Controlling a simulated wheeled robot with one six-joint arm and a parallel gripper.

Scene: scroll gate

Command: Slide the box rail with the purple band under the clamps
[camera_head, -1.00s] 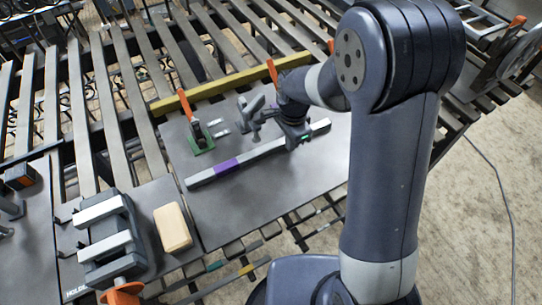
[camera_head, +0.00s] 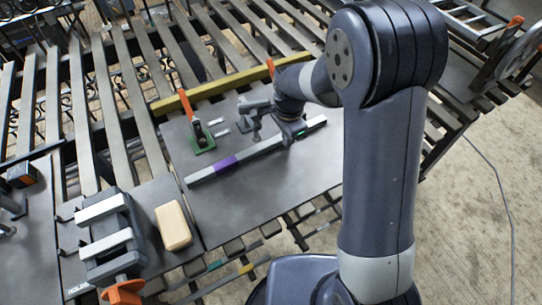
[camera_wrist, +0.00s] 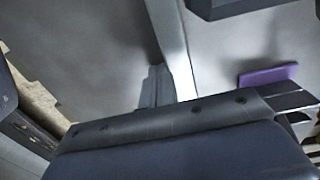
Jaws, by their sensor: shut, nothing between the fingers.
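The long grey box rail (camera_head: 262,147) with the purple band (camera_head: 226,164) lies slantwise on the grey plate. Two clamps stand behind it: one on a green base (camera_head: 201,146) with an orange handle, and a dark one (camera_head: 247,122) farther right. A gap shows between the rail and the green base. My gripper (camera_head: 294,138) is shut and empty at the rail's right part, low and close against it; exact contact is hidden. In the wrist view a purple patch (camera_wrist: 267,76) shows at right, above my dark gripper body.
A grey vise (camera_head: 108,235) with an orange part and a tan block (camera_head: 173,226) stand at the front left. A yellow bar (camera_head: 225,84) runs behind the clamps. The plate in front of the rail is clear.

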